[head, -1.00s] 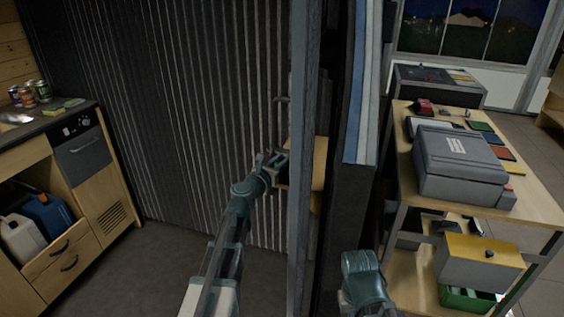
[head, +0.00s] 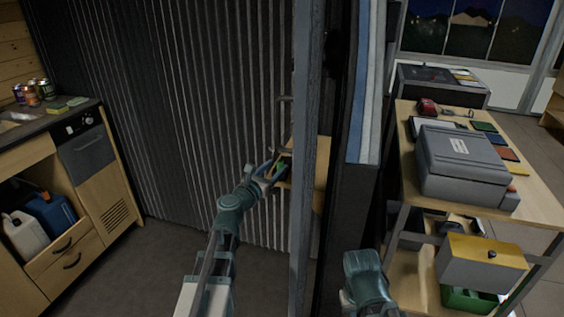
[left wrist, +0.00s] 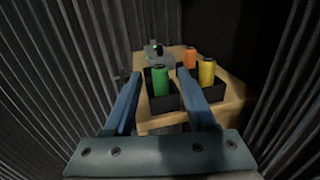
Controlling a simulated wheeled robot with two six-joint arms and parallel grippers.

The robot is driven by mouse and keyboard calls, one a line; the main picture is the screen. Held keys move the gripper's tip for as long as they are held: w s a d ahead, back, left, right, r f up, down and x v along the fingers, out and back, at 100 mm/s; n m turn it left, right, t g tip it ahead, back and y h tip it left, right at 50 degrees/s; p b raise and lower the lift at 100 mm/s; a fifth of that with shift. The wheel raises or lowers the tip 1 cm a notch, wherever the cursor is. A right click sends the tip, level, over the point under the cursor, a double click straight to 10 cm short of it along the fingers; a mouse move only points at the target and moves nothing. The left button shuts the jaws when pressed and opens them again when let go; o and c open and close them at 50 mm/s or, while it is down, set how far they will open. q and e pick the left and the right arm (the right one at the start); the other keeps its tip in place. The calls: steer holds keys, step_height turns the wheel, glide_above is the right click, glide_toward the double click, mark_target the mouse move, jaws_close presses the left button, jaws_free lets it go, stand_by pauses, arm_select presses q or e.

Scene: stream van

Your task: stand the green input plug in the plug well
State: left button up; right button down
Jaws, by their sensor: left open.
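The green input plug (left wrist: 161,82) is upright in the left wrist view, its lower end within a black open-topped box (left wrist: 164,104) on a wooden shelf. I cannot tell whether it touches the bottom. In the head view a bit of green plug (head: 281,166) shows at my left gripper (head: 276,167). My left gripper (left wrist: 159,74) is open, with one blue finger on each side of the plug and gaps between. My right gripper is not in view; only part of its arm shows.
A second black box beside it holds a yellow plug (left wrist: 207,73) and an orange plug (left wrist: 190,58). A greyish object (left wrist: 156,51) sits behind on the wooden shelf (left wrist: 234,93). A vertical post (head: 304,150) stands close right of my left arm. Ribbed dark walls flank the shelf.

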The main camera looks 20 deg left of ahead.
arm_select(q)
steer(key=v, duration=0.5)
steer(key=shift+s+a, duration=0.1)
steer(key=shift+s, duration=0.1)
stand_by(0.3)
